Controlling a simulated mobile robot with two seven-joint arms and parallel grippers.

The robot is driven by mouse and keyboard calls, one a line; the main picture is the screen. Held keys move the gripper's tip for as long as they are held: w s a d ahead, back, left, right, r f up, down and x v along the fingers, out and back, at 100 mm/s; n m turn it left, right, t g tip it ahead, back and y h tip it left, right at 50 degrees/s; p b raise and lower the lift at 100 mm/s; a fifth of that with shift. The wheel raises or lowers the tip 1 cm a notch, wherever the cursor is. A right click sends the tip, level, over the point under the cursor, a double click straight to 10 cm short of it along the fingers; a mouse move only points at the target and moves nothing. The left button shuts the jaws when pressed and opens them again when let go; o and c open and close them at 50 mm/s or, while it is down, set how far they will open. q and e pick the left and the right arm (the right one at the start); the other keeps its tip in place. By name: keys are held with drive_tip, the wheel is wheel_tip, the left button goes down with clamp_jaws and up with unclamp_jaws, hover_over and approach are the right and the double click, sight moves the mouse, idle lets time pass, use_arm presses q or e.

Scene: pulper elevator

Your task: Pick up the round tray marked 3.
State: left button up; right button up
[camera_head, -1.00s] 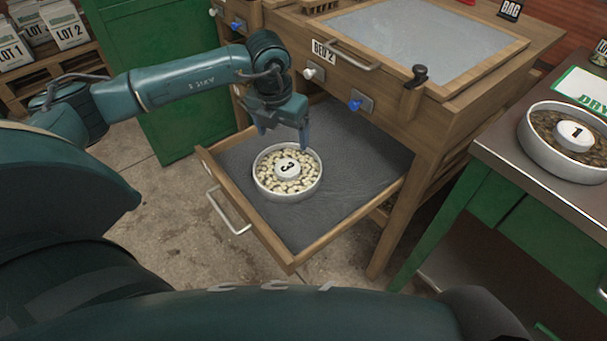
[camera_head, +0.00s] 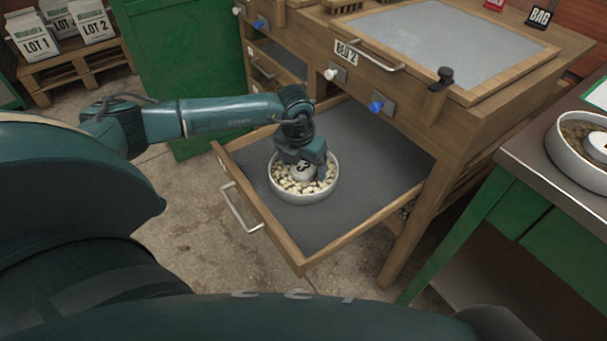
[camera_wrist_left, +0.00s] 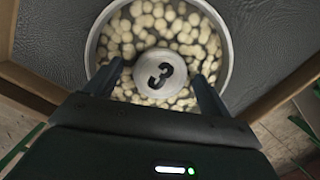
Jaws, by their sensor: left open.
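The round tray marked 3 (camera_head: 304,196) is a pale metal dish of cream-coloured beans with a raised round knob in its middle. It sits on the dark mesh floor of the open wooden drawer (camera_head: 280,245). My left gripper (camera_head: 304,176) is low over the tray, pointing down and partly hiding it. In the left wrist view, the tray (camera_wrist_left: 227,75) lies below, and the open fingers of my left gripper (camera_wrist_left: 160,80) reach down on either side of the knob marked 3 (camera_wrist_left: 160,72). I cannot tell whether the fingers touch it. My right gripper is not in view.
The drawer's front handle (camera_head: 242,207) faces left. The wooden cabinet marked BED 2 (camera_head: 347,52) stands above the drawer. A tray of brown beans (camera_head: 583,145) stands on the bench at right.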

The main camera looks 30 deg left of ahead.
use_arm(q)
drive_tip(key=shift+c, duration=0.4)
drive_tip(key=shift+r, duration=0.1)
drive_tip(key=c, duration=1.2)
